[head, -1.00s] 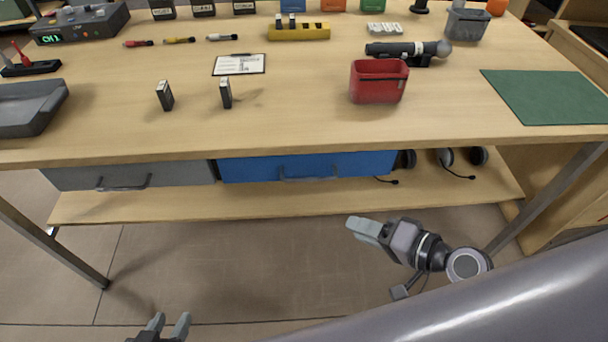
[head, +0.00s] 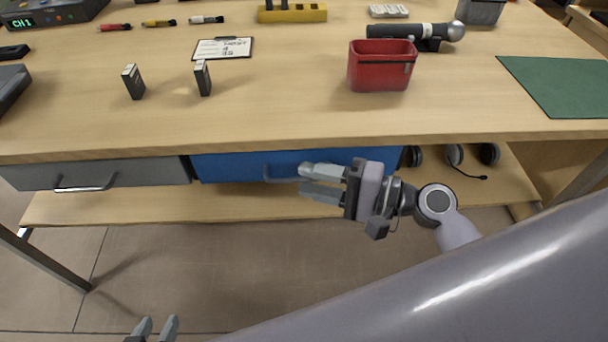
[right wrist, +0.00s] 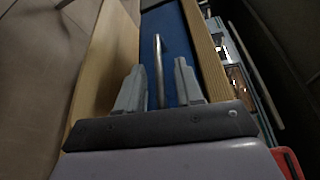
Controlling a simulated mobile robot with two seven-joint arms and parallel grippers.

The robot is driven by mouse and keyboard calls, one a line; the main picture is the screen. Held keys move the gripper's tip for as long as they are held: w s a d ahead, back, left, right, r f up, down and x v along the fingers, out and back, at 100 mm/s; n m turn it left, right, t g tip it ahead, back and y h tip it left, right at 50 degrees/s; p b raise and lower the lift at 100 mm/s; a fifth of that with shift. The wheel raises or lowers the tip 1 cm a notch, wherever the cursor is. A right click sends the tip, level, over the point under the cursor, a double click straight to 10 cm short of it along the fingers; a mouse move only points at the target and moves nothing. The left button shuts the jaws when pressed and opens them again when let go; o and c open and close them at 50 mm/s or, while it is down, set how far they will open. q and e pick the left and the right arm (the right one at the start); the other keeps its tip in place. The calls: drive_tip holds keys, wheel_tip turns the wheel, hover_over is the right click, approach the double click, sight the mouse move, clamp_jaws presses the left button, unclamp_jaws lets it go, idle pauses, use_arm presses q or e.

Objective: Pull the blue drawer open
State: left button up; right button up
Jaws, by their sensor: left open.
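The blue drawer (head: 225,167) hangs under the front edge of the table and looks closed. My left gripper (head: 157,325) is open and empty at the bottom edge, low over the floor.
A grey drawer (head: 100,174) with its own handle is left of the blue one. A wooden shelf (head: 150,208) runs below. Headphones (head: 455,155) sit right of the blue drawer. A red bin (head: 381,66) and two small boxes stand on the tabletop (head: 280,115).

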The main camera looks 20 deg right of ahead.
sight(276, 167)
drive_tip(key=shift+x, duration=1.05)
use_arm(q)
drive_tip(key=shift+s+f, duration=0.15)
drive_tip(key=shift+f, duration=0.05)
use_arm(e)
clamp_jaws()
